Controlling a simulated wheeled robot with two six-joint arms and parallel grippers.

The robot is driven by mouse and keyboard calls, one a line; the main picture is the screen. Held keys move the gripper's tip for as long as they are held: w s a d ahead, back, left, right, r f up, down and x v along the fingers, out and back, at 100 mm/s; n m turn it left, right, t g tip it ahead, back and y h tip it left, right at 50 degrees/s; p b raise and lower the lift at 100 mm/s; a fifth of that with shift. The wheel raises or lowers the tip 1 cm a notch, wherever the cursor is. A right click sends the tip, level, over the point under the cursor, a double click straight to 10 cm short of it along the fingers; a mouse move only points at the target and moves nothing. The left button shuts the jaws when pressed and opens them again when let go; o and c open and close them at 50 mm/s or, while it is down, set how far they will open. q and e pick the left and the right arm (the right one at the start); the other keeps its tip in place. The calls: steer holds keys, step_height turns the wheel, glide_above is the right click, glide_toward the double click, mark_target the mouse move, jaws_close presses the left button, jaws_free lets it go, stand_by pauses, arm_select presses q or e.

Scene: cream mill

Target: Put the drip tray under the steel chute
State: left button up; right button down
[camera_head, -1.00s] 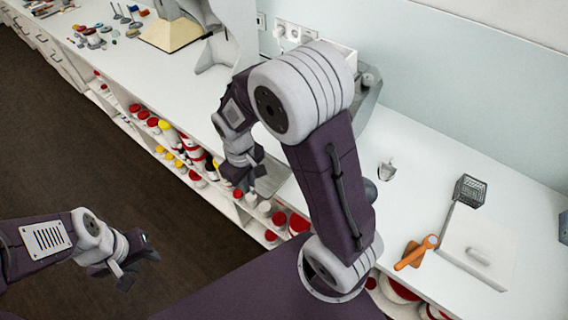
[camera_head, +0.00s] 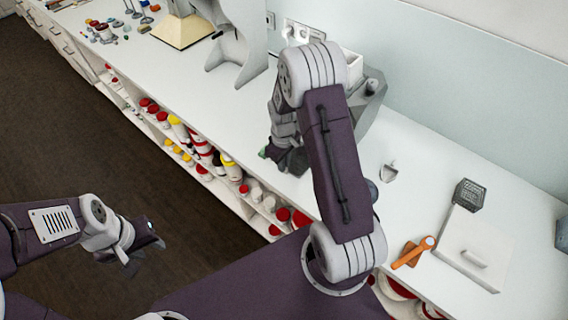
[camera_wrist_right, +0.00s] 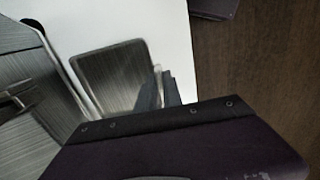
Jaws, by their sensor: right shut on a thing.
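The drip tray (camera_wrist_right: 112,75) is a shallow brushed-steel tray with rounded corners, in the right wrist view over the white counter. My right gripper (camera_wrist_right: 164,92) is shut on its near right edge. In the head view my right gripper (camera_head: 280,150) is over the counter's front part, and my arm hides the tray. Brushed steel of the mill (camera_wrist_right: 45,85) stands just left of the tray in the wrist view. The grey mill body (camera_head: 372,95) shows partly behind my arm in the head view. I cannot make out the chute clearly. My left gripper (camera_head: 145,255) looks open and empty, over the floor.
A white stand (camera_head: 240,50) is on the counter left of the mill. A small scoop (camera_head: 388,172), an orange-handled tool (camera_head: 412,252), a white lidded box (camera_head: 474,250) and a dark grater (camera_head: 468,195) lie to the right. Jars fill shelves below.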

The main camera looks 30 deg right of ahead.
steer(key=shift+d+f+p, duration=0.15)
steer(key=shift+f+p, duration=0.2)
steer(key=shift+f, duration=0.05)
steer(key=shift+w+d+f, duration=0.15)
steer(key=shift+f, duration=0.2)
steer(key=c, duration=1.5)
jaws_free()
steer(key=shift+f, duration=0.1)
